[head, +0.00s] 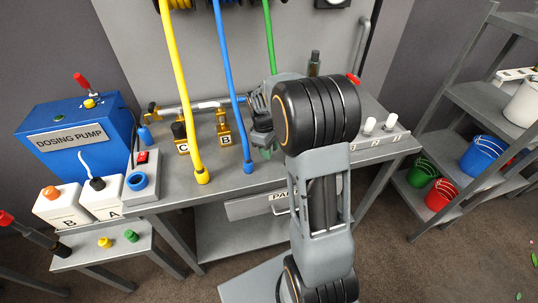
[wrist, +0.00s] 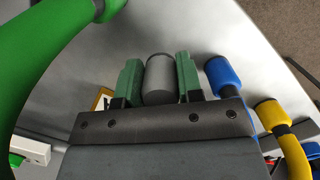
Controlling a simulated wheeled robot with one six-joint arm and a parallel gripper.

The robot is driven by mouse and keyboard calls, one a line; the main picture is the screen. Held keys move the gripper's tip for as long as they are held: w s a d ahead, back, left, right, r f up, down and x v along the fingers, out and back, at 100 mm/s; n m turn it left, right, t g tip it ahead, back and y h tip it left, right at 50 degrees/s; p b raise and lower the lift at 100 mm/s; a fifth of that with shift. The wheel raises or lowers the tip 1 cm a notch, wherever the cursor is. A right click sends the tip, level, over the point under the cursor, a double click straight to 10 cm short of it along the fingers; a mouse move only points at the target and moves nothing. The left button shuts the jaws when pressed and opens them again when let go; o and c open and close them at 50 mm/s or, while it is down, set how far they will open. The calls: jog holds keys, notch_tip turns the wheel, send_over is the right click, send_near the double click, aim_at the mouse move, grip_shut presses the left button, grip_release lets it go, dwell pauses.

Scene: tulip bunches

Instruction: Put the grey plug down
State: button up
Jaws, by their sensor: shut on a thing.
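My gripper (wrist: 158,84) is shut on the grey plug (wrist: 161,72), a short grey cylinder between its two green fingers in the wrist view. The plug's rounded end points away from the wrist, toward the grey bench top. I cannot tell whether it touches the bench. In the head view my gripper (head: 265,148) is low over the grey bench (head: 200,152), right of the blue hose, and my arm hides part of it. The plug cannot be made out there.
The green hose (wrist: 35,45), blue hose (wrist: 225,75) and yellow hose (wrist: 285,135) hang close around my gripper. Stand B (head: 225,139) and stand C (head: 182,145) are left of it. White plugs (head: 389,121) stand on the bench's right. Bare bench shows between the hoses.

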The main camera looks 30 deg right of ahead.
aim_at(269, 161)
jog(key=shift+f, duration=1.55)
jog(key=shift+f, duration=0.1)
jog(key=o, duration=1)
jog(key=r, duration=0.4)
jog(key=w+r, duration=0.1)
jog(key=r, duration=0.2)
jog(key=a+r, duration=0.1)
jog(key=r, duration=0.3)
jog(key=shift+w+r, duration=0.25)
jog(key=shift+r, duration=0.1)
jog(key=s+a+m+t, duration=0.2)
jog(key=s+a+m, duration=0.1)
jog(key=s, duration=0.5)
jog(key=s+a+r+m+t+y, duration=0.1)
jog(key=s+a+m+t, duration=0.2)
jog(key=s+a, duration=0.3)
jog(key=shift+s+m, duration=0.4)
jog(key=shift+s, duration=1.25)
